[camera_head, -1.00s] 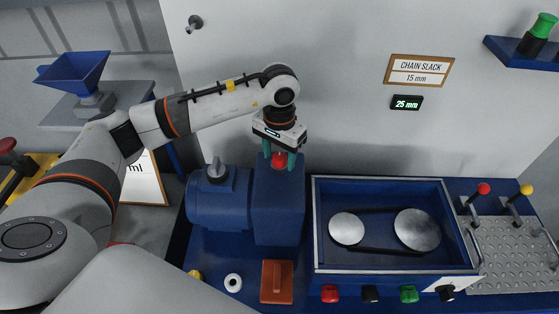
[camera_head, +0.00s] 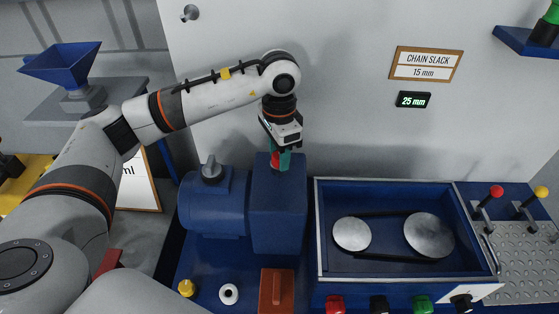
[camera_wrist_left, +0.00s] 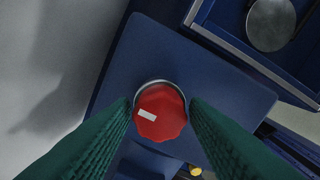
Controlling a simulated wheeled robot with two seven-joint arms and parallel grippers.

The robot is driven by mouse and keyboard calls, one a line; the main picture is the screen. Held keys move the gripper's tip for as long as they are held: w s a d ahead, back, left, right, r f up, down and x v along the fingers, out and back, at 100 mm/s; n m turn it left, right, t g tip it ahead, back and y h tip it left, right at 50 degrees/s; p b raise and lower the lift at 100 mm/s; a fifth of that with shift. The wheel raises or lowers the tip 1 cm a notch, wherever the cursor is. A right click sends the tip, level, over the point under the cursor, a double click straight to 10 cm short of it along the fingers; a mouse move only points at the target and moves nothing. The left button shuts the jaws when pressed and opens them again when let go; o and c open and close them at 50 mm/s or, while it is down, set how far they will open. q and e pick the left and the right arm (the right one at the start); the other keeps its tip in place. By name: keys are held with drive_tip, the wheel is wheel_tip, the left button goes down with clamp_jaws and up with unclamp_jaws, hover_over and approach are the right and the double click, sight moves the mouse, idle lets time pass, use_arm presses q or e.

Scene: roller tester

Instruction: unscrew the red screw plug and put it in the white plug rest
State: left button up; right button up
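The red screw plug (camera_head: 275,161) sits on top of the blue gearbox housing (camera_head: 279,215), and in the left wrist view the plug (camera_wrist_left: 160,115) shows a white mark and a silver rim at its far side. My left gripper (camera_head: 280,160) is over the housing, pointing down, with its green fingers on both sides of the plug. In the left wrist view the fingertips (camera_wrist_left: 161,103) appear to touch the plug's sides. The white plug rest (camera_head: 229,294) is a small ring on the blue base, in front of the housing, and looks empty. My right gripper is out of view.
A blue motor (camera_head: 215,205) adjoins the housing on the left. A blue tray (camera_head: 400,279) with two discs and a chain stands on the right. A yellow knob (camera_head: 187,288) and a brown-red block (camera_head: 276,290) flank the rest.

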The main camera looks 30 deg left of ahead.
use_arm(q)
clamp_jaws()
drive_tip(key=shift+f, duration=0.1)
drive_tip(key=n+b, duration=0.1)
drive_tip(key=n, duration=0.1)
drive_tip(key=shift+f+n, duration=0.1)
drive_tip(key=shift+n, duration=0.2)
drive_tip(key=n+b, duration=0.1)
drive_tip(key=n, duration=0.3)
drive_tip(key=shift+n+b, duration=0.4)
drive_tip(key=n, duration=0.4)
drive_tip(key=shift+b, duration=0.3)
drive_tip(key=shift+n, duration=0.3)
